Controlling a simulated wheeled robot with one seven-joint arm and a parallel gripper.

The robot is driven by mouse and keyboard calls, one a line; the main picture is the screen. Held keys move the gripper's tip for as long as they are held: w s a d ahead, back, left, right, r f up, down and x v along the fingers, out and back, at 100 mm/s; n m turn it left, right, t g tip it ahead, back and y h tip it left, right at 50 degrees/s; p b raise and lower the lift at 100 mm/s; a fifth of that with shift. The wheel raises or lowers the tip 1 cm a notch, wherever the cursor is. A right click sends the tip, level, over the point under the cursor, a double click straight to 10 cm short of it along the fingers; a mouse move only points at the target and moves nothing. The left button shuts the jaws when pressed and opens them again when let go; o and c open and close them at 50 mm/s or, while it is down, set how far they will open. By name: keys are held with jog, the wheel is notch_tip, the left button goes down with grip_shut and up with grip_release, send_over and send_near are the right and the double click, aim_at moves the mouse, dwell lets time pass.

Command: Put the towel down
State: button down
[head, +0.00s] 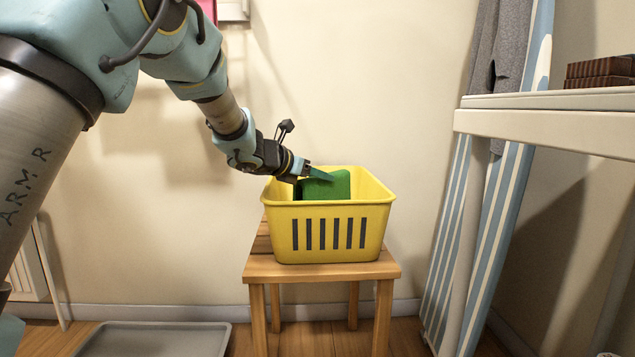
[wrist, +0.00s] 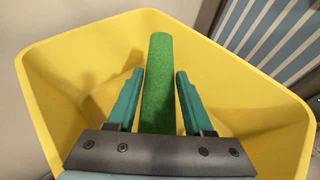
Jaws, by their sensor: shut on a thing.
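A green towel (head: 338,186), folded into a thick block, stands inside the yellow basket (head: 290,245). Its top shows just above the basket's rim in the head view. My gripper (head: 322,176) reaches into the basket from the upper left and is shut on the towel. In the wrist view the towel (wrist: 158,60) stands between the two teal fingers (wrist: 159,73), inside the basket's walls (wrist: 75,60). The towel's lower part is hidden, so I cannot tell whether it touches the basket's floor.
The basket stands on a small wooden stool (head: 262,268). A blue-striped ironing board (head: 505,200) leans at the right, behind a white shelf or table (head: 560,118). A grey tray (head: 155,340) lies on the floor at the lower left. A plain wall is behind the basket.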

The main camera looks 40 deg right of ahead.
jog(key=shift+c, duration=1.5)
grip_release()
jog(key=p+v, duration=0.2)
jog(key=v, duration=1)
